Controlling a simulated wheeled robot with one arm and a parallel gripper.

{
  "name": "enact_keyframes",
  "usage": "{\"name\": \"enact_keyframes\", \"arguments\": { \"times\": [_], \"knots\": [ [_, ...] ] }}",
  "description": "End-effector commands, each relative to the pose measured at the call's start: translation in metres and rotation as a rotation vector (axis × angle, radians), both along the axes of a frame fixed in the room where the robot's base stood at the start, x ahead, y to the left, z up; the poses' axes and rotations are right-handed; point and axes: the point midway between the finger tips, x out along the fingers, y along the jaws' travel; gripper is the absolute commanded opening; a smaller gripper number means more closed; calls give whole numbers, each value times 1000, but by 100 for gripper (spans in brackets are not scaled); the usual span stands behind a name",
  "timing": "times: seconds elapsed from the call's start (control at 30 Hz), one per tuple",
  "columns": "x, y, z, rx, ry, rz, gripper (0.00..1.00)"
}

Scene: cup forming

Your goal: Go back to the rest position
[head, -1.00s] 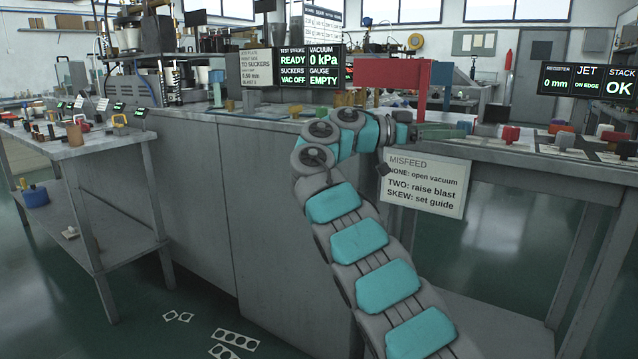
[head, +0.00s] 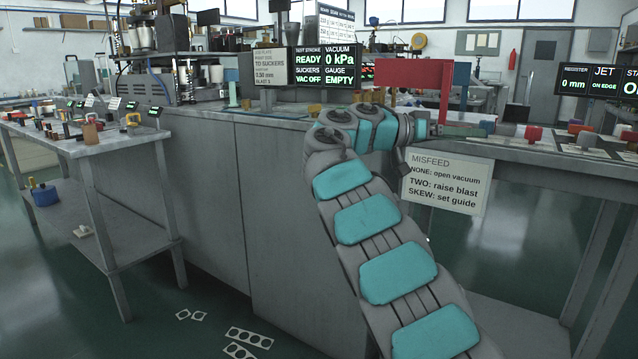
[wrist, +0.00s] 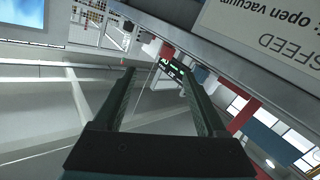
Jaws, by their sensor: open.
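My gripper (head: 468,131) is at the end of my teal and grey arm, by the front edge of the right-hand bench, just above the MISFEED sign. It points to the right in the head view and looks small there. In the wrist view its two dark fingers (wrist: 157,75) stand well apart with nothing between them. No held thing shows in either view.
The MISFEED sign (head: 447,181) hangs close below my gripper and fills the upper right of the wrist view. A red panel (head: 425,75) stands behind.

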Motion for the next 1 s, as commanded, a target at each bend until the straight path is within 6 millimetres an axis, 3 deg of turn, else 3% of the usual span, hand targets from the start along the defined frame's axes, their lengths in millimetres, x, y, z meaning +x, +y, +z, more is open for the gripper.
{"name": "enact_keyframes", "arguments": {
  "times": [0.23,0.43,0.57,0.77,1.0],
  "knots": [
    [-49,-34,-24,118,270,2,74],
    [-106,-55,-68,282,486,36,74],
    [-150,-59,-104,408,609,79,74],
    [-222,-46,-167,621,770,186,74],
    [-311,2,-245,880,923,371,74]
  ]
}}
